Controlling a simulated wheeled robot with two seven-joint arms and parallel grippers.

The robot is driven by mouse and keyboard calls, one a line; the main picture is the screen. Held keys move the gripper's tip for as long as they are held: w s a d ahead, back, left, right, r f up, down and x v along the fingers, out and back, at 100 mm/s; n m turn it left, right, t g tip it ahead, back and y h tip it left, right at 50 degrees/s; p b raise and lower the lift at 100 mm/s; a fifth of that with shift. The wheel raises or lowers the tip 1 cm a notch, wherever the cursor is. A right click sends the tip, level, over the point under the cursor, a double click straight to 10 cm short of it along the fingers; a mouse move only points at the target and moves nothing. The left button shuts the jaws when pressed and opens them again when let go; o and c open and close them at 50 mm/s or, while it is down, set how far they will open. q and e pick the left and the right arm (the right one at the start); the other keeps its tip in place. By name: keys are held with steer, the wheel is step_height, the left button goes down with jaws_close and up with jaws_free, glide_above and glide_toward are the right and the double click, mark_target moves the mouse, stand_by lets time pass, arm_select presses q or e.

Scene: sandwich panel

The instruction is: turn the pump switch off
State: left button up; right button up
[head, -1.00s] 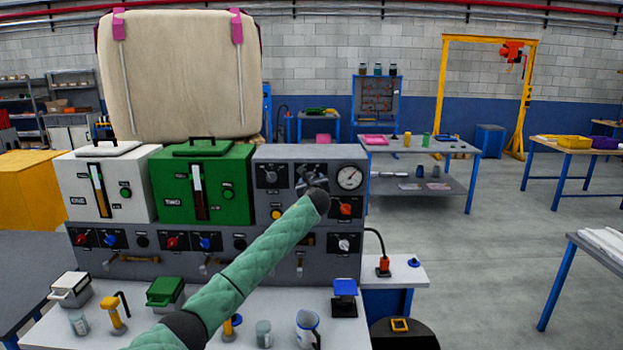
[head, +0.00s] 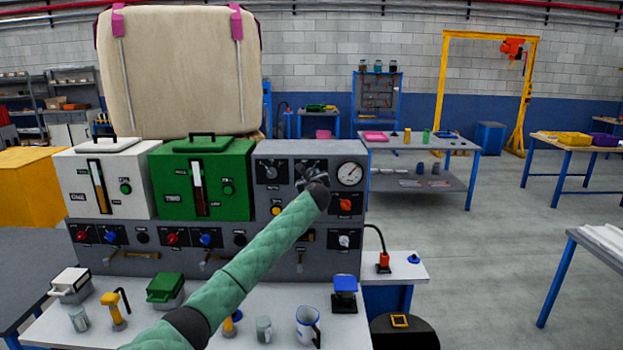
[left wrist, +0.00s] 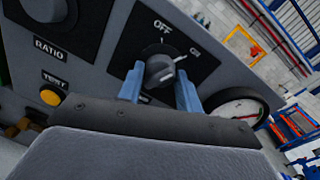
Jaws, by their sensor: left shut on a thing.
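The pump switch is a dark round knob (left wrist: 160,72) on a black plate, seen in the left wrist view with OFF and ON marked above it. Its white pointer line is turned toward the ON mark. My left gripper (left wrist: 160,88) is shut on the knob, with one blue finger on each side of it. In the head view, my left gripper (head: 312,172) is at the upper right of the grey panel and hides most of the switch. The label below the knob is mostly hidden. My right gripper is not in view.
The RATIO knob (head: 270,172) and a yellow TEST button (head: 276,211) are to the left. A mug (head: 307,326) and other items stand on the bench below.

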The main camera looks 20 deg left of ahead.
arm_select(q)
steer(key=shift+a+r+n+h+b, duration=0.1)
steer(key=shift+n+h+b, duration=0.4)
steer(key=shift+n+b, duration=3.5)
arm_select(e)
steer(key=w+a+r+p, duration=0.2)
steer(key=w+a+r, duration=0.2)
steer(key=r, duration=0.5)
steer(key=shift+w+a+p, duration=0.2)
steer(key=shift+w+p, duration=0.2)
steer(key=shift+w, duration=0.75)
arm_select(q)
steer(key=n, duration=0.2)
steer(key=shift+n, duration=0.4)
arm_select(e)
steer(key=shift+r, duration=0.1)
arm_select(q)
steer(key=o, duration=1)
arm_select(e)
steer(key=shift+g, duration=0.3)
